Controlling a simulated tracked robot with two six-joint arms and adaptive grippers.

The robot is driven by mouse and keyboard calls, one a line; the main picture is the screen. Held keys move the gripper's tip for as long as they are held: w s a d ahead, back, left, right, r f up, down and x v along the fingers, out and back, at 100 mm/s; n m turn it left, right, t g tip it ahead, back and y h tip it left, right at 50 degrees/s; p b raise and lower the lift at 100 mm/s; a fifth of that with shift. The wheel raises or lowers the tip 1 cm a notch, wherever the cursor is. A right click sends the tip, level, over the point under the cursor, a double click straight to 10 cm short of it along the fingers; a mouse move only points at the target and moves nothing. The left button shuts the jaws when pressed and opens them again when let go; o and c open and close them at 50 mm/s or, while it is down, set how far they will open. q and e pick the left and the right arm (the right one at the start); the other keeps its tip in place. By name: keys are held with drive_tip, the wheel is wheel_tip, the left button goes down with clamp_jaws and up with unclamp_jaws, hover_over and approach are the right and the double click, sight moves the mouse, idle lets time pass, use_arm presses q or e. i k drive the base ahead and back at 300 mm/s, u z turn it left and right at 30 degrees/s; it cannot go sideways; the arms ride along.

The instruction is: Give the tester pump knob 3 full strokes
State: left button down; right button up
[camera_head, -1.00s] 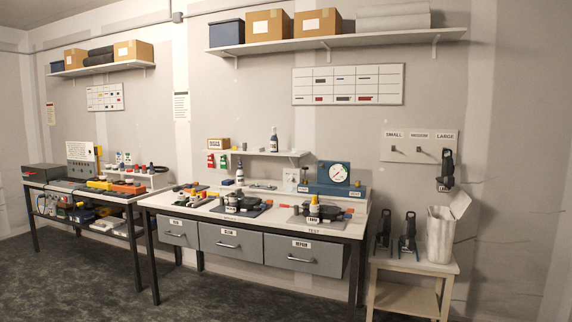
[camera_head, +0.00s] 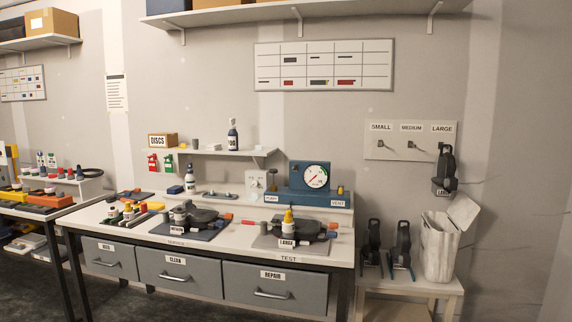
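The blue tester (camera_head: 318,197) with a round white gauge (camera_head: 316,177) stands at the back right of the bench. A small upright knob (camera_head: 272,182) shows at its left end, above a label that seems to read PUMP (camera_head: 271,198). Another small brass-coloured knob (camera_head: 340,190) shows at its right end, above the label VENT (camera_head: 338,204). Neither of my grippers is in view, and nothing is seen touching the tester.
A dark device marked LARGE with a yellow-topped bottle (camera_head: 288,218) stands on a mat before the tester. A white dial box (camera_head: 254,184) stands left of it. A low side table (camera_head: 410,282) and white bin (camera_head: 438,250) stand right of the bench.

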sight(273, 170)
drive_tip(key=z, duration=0.3)
drive_tip(key=i, duration=1.3)
drive_tip(key=z, duration=0.5)
